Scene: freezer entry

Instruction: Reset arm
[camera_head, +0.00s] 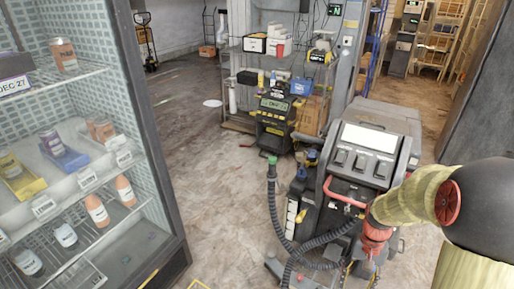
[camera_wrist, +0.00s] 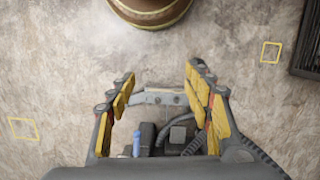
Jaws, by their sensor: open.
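My gripper (camera_wrist: 157,84) is open in the wrist view, with its two yellow-padded fingers spread apart. Nothing is between the fingertips. Dark parts and hoses show lower down, between and beyond the fingers, with concrete floor around them. In the head view my arm (camera_head: 415,200) is bent at the right edge, with a beige link and red joints. The gripper itself cannot be clearly made out there.
A glass-fronted freezer (camera_head: 180,245) with shelves of bottles and packets stands at the left. A machine with a screen (camera_head: 368,137), red handle and hoses stands near my arm. A loaded wire rack (camera_head: 272,50) is at the back. Floor (camera_head: 205,165) between is mostly clear.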

